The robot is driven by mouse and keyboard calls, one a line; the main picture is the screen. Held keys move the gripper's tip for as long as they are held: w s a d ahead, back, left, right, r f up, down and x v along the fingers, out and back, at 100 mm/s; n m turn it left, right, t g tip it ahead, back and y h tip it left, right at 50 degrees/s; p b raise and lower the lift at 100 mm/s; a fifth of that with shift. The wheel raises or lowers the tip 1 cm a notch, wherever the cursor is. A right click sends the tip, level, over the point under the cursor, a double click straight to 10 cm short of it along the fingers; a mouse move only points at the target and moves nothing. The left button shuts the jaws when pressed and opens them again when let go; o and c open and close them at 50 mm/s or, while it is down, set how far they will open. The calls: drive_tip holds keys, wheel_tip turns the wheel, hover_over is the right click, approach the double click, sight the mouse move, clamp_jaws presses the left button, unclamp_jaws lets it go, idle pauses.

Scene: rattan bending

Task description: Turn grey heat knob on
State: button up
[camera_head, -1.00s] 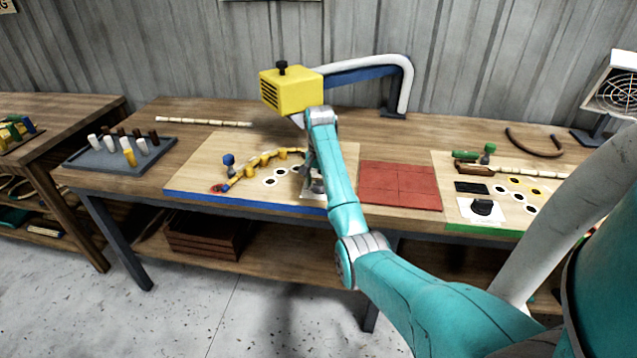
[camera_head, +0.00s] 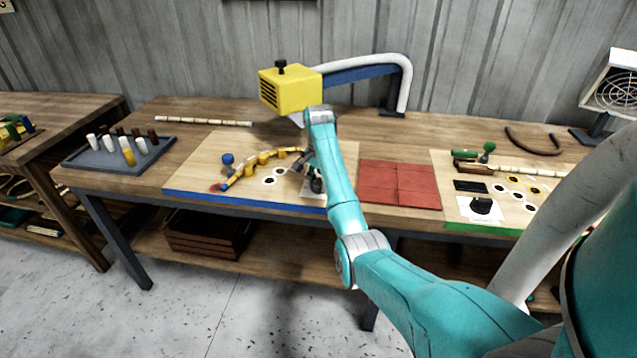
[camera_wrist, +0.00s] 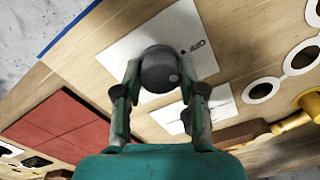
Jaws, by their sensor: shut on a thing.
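The grey heat knob (camera_wrist: 160,69) is round and dark, with a small light dot on its face. It sits on a white plate (camera_wrist: 196,36) that has a small printed mark beside the knob. My gripper (camera_wrist: 159,80) has one finger on each side of the knob and is shut on it in the wrist view. In the head view my gripper (camera_head: 312,178) is low over the right end of the blue-edged board (camera_head: 200,165). There my arm and fingers hide most of the knob.
Red square mats (camera_head: 400,185) lie right of the board. A green-edged board (camera_head: 505,222) with another dark knob (camera_head: 482,206) is farther right. The curved yellow rattan piece (camera_head: 262,160) lies left of my gripper. A yellow box (camera_head: 290,90) stands behind my wrist.

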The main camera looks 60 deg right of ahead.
drive_tip(key=m, duration=1.1)
drive_tip(key=shift+m, duration=2.1)
drive_tip(key=o, duration=1.1)
drive_tip(key=shift+o, duration=0.2)
